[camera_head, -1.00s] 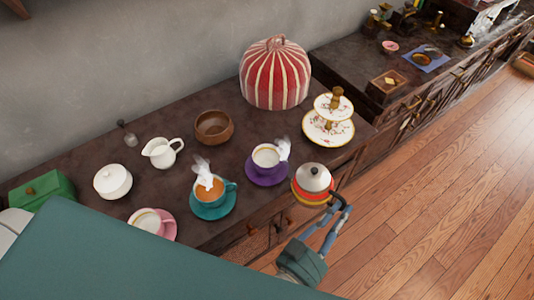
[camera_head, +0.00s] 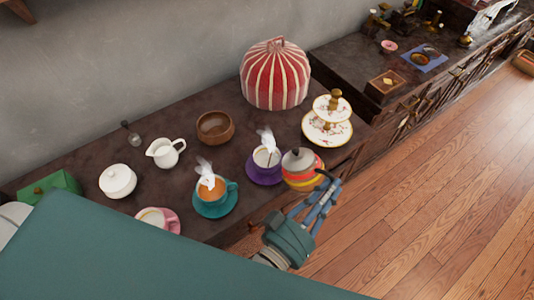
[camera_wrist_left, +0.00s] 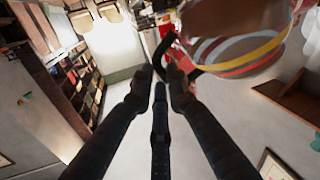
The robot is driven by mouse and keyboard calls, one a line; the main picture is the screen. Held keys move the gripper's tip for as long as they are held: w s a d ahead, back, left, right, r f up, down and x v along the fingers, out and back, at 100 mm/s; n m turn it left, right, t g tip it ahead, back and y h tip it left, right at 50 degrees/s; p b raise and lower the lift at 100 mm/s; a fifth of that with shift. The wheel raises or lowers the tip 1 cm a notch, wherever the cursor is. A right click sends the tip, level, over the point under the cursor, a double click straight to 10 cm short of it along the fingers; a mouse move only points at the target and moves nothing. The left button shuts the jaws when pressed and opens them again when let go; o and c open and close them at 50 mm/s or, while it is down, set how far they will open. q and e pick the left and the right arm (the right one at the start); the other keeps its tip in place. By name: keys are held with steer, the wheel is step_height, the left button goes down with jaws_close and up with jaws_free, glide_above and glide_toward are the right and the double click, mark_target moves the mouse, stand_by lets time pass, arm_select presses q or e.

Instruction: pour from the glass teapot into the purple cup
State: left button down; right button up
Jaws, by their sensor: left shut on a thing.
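The glass teapot (camera_head: 302,180), with red, orange and yellow bands and a grey lid, is held up at the counter's front edge, tilted toward the purple cup (camera_head: 264,161). My left gripper (camera_head: 326,186) is shut on its dark handle, on the side away from the cup. In the left wrist view the teapot (camera_wrist_left: 240,55) fills the upper right and my fingers (camera_wrist_left: 168,85) close on the handle. The purple cup stands on a purple saucer (camera_head: 257,179) with white steam above it. The spout is close to the cup; I cannot tell whether liquid flows. My right gripper is not in view.
A teal cup (camera_head: 211,188) of brown drink stands left of the purple cup, with a pink-saucer cup (camera_head: 152,217) further left. Behind are a wooden bowl (camera_head: 213,127), a striped cosy (camera_head: 275,75) and a tiered stand (camera_head: 327,133). Open floor lies right.

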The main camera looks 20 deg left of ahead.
arm_select(q)
steer(key=shift+w+a+r, duration=0.2)
steer(key=shift+a+r, duration=0.15)
steer(key=shift+r, duration=0.35)
steer(key=shift+n, duration=0.3)
steer(key=shift+a+r, duration=0.2)
steer(key=shift+r, duration=0.1)
stand_by(0.5)
steer(key=shift+w+a+r+n, duration=0.2)
steer(key=shift+a+r+n, duration=0.05)
steer(key=shift+n, duration=0.05)
stand_by(1.4)
steer(key=shift+w+a+r+n+p, duration=0.2)
steer(key=shift+a+r+n+p, duration=0.15)
steer(key=shift+a+r, duration=0.2)
stand_by(2.0)
steer(key=shift+d, duration=0.1)
steer(key=s+d+f+m+b, duration=0.2)
steer(key=d+f+m+b, duration=0.2)
steer(key=f, duration=0.7)
steer(key=shift+s+d+m, duration=0.35)
steer(key=shift+d+m, duration=0.9)
steer(key=shift+d, duration=0.05)
